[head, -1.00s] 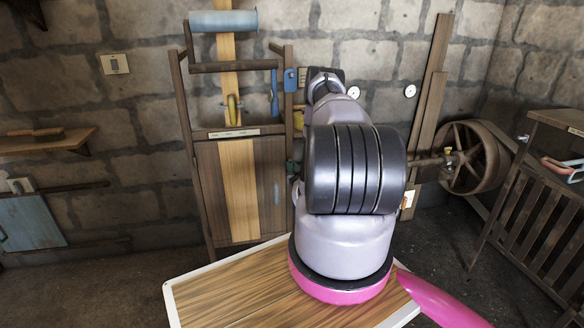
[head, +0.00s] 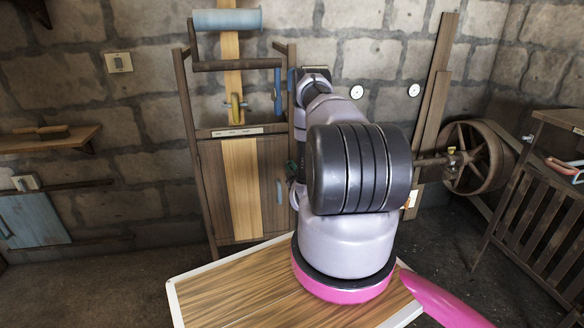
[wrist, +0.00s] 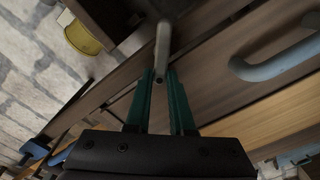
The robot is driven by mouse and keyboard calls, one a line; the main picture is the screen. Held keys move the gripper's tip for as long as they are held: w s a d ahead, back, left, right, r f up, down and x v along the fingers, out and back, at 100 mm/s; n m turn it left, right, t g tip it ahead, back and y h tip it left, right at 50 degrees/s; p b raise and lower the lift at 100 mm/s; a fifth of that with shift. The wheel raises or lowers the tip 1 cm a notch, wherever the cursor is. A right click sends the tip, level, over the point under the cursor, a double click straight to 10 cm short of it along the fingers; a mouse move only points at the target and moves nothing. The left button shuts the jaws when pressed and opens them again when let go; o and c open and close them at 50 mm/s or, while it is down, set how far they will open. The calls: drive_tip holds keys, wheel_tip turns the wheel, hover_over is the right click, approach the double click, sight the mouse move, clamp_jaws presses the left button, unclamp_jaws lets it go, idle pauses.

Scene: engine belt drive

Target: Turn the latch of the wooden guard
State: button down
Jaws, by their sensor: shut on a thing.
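The wooden guard (head: 243,188) is an upright plank panel with a lighter middle board, on the wooden frame at the back wall. A blue-grey handle (head: 279,192) is on its right side; in the wrist view this curved handle (wrist: 275,68) stands at the right. The latch (wrist: 162,45) shows as a grey bar over the dark planks. My gripper (wrist: 162,76) has green fingers, close together and shut on the latch's near end. In the head view my arm hides the latch and most of my gripper; only a bit of green shows at the guard's right edge.
A spoked wheel (head: 474,158) and a slatted bench (head: 548,205) stand at the right. A shelf (head: 45,140) hangs at the left.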

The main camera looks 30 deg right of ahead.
drive_tip(key=shift+w+a+f+n, duration=0.1)
drive_tip(key=shift+f+n, duration=0.15)
drive_tip(key=shift+n, duration=1)
drive_tip(key=shift+s+a+f+n, duration=0.1)
drive_tip(key=shift+f+n, duration=0.2)
drive_tip(key=shift+n, duration=1)
drive_tip(key=shift+w+a+f+n, duration=0.1)
drive_tip(key=shift+f+n, duration=0.15)
drive_tip(key=shift+n, duration=1)
drive_tip(key=c, duration=0.8)
unclamp_jaws()
drive_tip(key=v, duration=1)
drive_tip(key=shift+s+a, duration=0.15)
drive_tip(key=shift+s, duration=0.25)
